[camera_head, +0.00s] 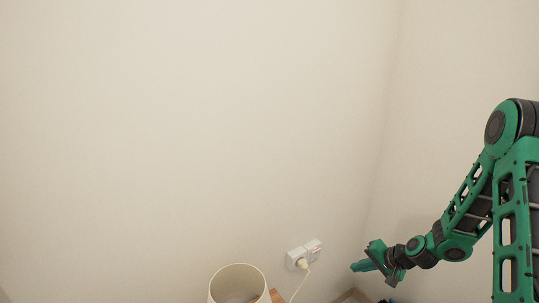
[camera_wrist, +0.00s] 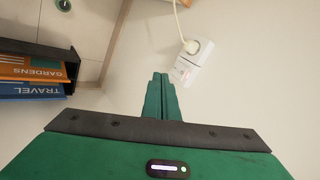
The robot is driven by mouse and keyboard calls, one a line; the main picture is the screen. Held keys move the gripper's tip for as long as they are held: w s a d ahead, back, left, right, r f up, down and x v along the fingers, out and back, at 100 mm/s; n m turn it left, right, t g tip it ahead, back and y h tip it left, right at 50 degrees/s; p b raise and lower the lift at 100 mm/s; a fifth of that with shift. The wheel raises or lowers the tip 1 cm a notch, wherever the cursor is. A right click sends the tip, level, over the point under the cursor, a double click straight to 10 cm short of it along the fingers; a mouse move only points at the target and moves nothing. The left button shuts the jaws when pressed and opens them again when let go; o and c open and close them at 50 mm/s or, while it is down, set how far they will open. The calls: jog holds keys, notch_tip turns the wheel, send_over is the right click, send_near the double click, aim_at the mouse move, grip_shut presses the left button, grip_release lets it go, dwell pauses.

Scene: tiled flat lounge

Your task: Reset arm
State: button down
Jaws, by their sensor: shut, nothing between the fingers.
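My green arm reaches in from the right side of the head view, bent downward. My gripper (camera_head: 361,266) is at its end, in front of the wall near the room's corner and to the right of a wall socket. In the wrist view my gripper (camera_wrist: 160,76) shows its two green fingers pressed together, with nothing between them.
A white double socket (camera_head: 304,254) with a plug and cord is on the wall; the socket also shows in the wrist view (camera_wrist: 192,63). A cream lampshade (camera_head: 238,283) stands at the bottom. A dark holder with books (camera_wrist: 35,80) is at the wrist view's left. The upper wall is bare.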

jog(key=s+d+r+n+g+h, duration=0.15)
jog(key=s+d+r, duration=0.25)
jog(key=s+r, duration=0.45)
jog(key=s+d+r+n+g+h, duration=0.1)
jog(key=s+d+r+g+h, duration=0.3)
jog(key=s+r, duration=0.9)
jog(key=s, duration=0.7)
jog(key=s+d+r+m+g, duration=0.1)
jog(key=s+r, duration=0.3)
jog(key=s, duration=0.7)
jog(key=shift+y, duration=0.25)
jog(key=shift+w+f, duration=0.25)
jog(key=shift+w, duration=0.3)
jog(key=shift+d, duration=0.1)
